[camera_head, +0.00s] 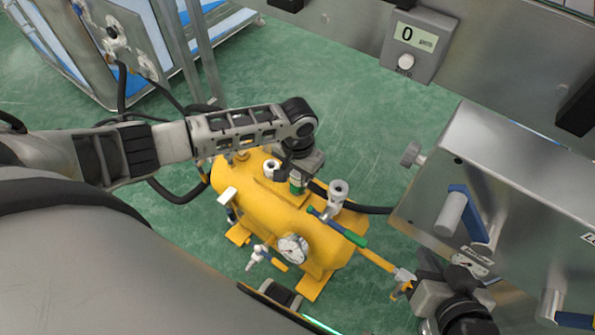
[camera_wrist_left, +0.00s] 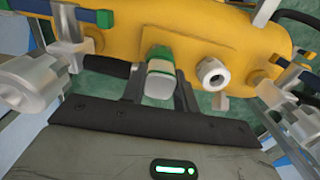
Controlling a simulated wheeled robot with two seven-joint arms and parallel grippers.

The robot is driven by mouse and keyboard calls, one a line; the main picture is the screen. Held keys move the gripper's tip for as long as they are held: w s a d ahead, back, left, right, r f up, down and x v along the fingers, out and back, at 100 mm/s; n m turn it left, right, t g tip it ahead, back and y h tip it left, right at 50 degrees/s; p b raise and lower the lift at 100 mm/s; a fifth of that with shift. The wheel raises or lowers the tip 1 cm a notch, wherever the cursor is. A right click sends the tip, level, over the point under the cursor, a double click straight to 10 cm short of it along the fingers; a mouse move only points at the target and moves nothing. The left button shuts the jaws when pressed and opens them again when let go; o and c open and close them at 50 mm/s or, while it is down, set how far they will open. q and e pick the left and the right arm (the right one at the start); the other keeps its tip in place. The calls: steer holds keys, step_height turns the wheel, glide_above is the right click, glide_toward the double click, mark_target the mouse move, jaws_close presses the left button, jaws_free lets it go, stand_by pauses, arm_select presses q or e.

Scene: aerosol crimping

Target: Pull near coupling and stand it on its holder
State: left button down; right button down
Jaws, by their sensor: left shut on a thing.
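My left gripper (camera_head: 297,178) reaches down over the yellow tank. It is shut on a coupling with a green band, which shows just below it in the head view (camera_head: 296,188). In the left wrist view the coupling (camera_wrist_left: 160,78) has a green top and pale body, and sits between the fingers close to the tank. I cannot tell whether it is still seated on the tank. A grey upright cup-like fitting (camera_head: 339,189) stands right of it; whether this is the holder is unclear.
A metal cabinet (camera_head: 510,190) stands at the right. A display (camera_head: 420,40) reads 0. Green floor is open behind the tank.

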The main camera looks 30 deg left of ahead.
arm_select(q)
steer(key=shift+r, duration=0.1)
arm_select(e)
steer(key=shift+r, duration=0.25)
arm_select(q)
steer(key=shift+p, duration=0.35)
arm_select(e)
steer(key=shift+r, duration=0.2)
arm_select(q)
steer(key=c, duration=1)
jaws_free()
step_height(320, 180, up, 7)
steer(key=p, duration=0.3)
steer(key=shift+r, duration=0.15)
arm_select(e)
steer(key=s+d+r+t+h, duration=0.1)
steer(key=d+r+t, duration=0.1)
steer(key=r, duration=0.3)
steer(key=shift+s+d+r+m, duration=0.25)
steer(key=shift+d+m, duration=0.05)
steer(key=shift+d, duration=0.3)
